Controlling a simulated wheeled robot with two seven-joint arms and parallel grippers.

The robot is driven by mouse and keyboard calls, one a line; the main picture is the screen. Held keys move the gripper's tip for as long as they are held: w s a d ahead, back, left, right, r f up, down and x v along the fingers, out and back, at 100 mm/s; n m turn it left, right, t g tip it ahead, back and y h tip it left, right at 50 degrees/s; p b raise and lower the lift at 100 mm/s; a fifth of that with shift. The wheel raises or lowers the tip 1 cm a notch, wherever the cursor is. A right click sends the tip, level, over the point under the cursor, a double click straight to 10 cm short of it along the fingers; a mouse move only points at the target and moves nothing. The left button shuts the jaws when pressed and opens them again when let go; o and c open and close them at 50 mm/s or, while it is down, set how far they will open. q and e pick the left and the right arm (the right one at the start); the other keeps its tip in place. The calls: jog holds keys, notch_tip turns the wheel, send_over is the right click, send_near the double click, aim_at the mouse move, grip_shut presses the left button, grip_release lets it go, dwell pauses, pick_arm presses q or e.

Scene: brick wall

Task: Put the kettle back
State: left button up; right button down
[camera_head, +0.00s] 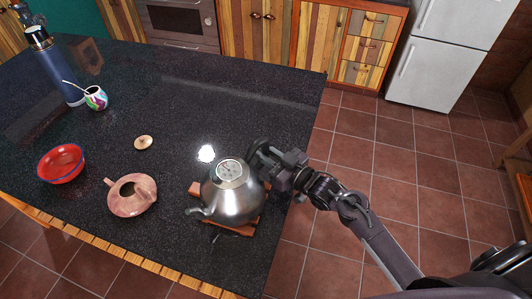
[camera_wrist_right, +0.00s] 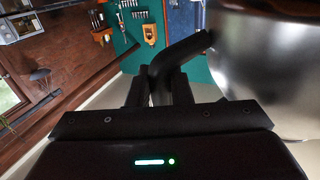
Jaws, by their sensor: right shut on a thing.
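The metal kettle (camera_head: 232,200) sits upright over a wooden trivet (camera_head: 246,228) near the right edge of the dark counter, its spout toward the left. I cannot tell whether its base fully rests on the trivet. My right gripper (camera_head: 262,160) is at the kettle's right side, shut on its dark handle. In the right wrist view the handle (camera_wrist_right: 180,52) lies between the fingers, with the kettle's shiny body (camera_wrist_right: 265,60) filling the right side. My left gripper is not in view.
A clay teapot (camera_head: 132,196) without its lid, a round lid (camera_head: 143,142) and a red bowl (camera_head: 61,163) stand left of the kettle. A blue flask (camera_head: 60,72) and a colourful mate cup (camera_head: 96,97) are at the far left.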

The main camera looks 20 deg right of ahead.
jog(key=shift+f, duration=0.15)
jog(key=c, duration=1.3)
grip_release()
jog(key=shift+f, duration=0.25)
jog(key=shift+s, duration=0.1)
jog(key=shift+b+v, duration=1.55)
jog(key=shift+v, duration=4.45)
jog(key=shift+r, duration=0.1)
